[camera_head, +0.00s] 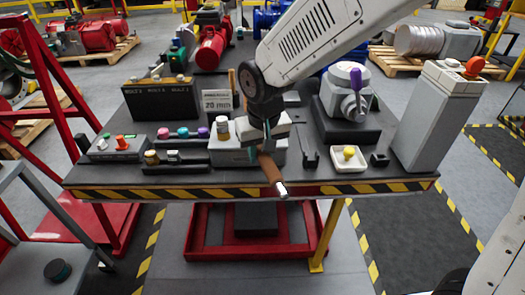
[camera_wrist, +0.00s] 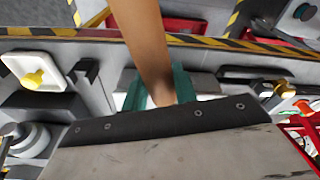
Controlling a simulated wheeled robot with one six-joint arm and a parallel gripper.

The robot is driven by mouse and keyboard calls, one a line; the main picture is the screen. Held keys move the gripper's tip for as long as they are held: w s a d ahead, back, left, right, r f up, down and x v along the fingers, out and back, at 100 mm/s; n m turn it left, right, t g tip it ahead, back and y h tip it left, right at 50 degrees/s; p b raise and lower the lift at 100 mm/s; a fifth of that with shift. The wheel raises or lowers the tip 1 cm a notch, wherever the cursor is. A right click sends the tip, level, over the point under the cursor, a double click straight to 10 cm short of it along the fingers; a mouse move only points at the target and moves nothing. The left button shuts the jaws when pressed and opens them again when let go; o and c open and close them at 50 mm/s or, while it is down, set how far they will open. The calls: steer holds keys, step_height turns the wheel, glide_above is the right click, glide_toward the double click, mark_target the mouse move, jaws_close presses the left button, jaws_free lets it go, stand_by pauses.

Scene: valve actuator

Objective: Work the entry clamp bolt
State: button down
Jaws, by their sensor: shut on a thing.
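My gripper (camera_head: 260,150) is low over the front middle of the bench. Its green fingers are shut on a tool with a brown handle (camera_head: 269,169). The tool tilts toward the front edge and ends in a bright metal tip. In the wrist view the brown handle (camera_wrist: 145,42) runs up between the green fingers of my gripper (camera_wrist: 160,92); its far end is out of frame. A grey block (camera_head: 230,156) with a brass-and-white fitting (camera_head: 222,128) stands behind and left of the gripper, partly hidden by it. I cannot pick out the entry clamp bolt.
A grey actuator (camera_head: 347,88) with a purple lever stands back right. A white tray (camera_head: 352,163) with a yellow knob lies right of the gripper. A tall grey box (camera_head: 432,118) stands at the right edge. Black bolt racks (camera_head: 160,98) and small fittings fill the left side.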

steer(key=shift+s+a+m, duration=0.15)
steer(key=shift+a+m, duration=0.75)
steer(key=shift+a, duration=0.1)
steer(key=shift+a, duration=0.1)
steer(key=shift+a+m, duration=1.1)
steer(key=shift+h, duration=0.3)
steer(key=shift+r, duration=0.1)
steer(key=shift+r, duration=0.1)
steer(key=shift+r, duration=2.35)
